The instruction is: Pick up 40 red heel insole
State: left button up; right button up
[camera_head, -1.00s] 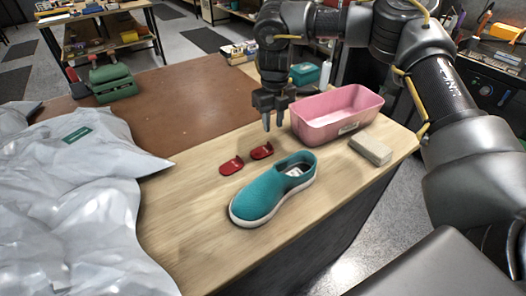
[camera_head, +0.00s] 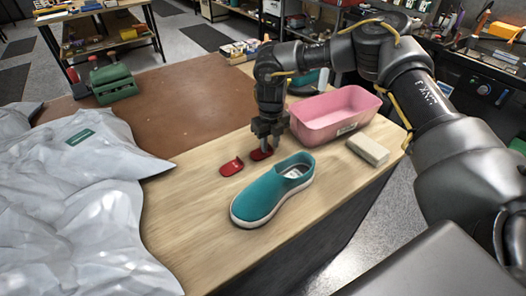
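Two small red heel insoles lie on the light wooden tabletop behind the teal slip-on shoe. The left red insole (camera_head: 231,166) lies free. The right red insole (camera_head: 259,155) is directly under my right gripper (camera_head: 268,148), which points straight down with its fingertips at the insole and partly hides it. The fingers are too small here to tell whether they are open or closed on it. The insole appears to rest on the table. The teal shoe (camera_head: 272,190) stands upright with a white sole. My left gripper is not in view.
A pink bin (camera_head: 335,117) stands just right of my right gripper. A beige block (camera_head: 368,149) lies near the right table edge. Grey-white plastic bags (camera_head: 70,200) cover the left side. A green object (camera_head: 112,82) sits at the back left. The brown mat behind is mostly clear.

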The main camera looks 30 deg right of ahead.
jog(key=shift+c, duration=0.4)
grip_shut()
jog(key=shift+w+r+b, duration=0.1)
jog(key=shift+r+b, duration=0.2)
jog(key=shift+r, duration=0.1)
notch_tip(320, 180, up, 2)
jog(key=shift+r+b, duration=0.15)
jog(key=shift+b, duration=0.45)
jog(key=s+a+r+b, duration=0.3)
jog(key=s+r, duration=0.7)
jog(key=s, duration=0.3)
jog(key=shift+s+a, duration=0.15)
jog(key=shift+s, duration=0.2)
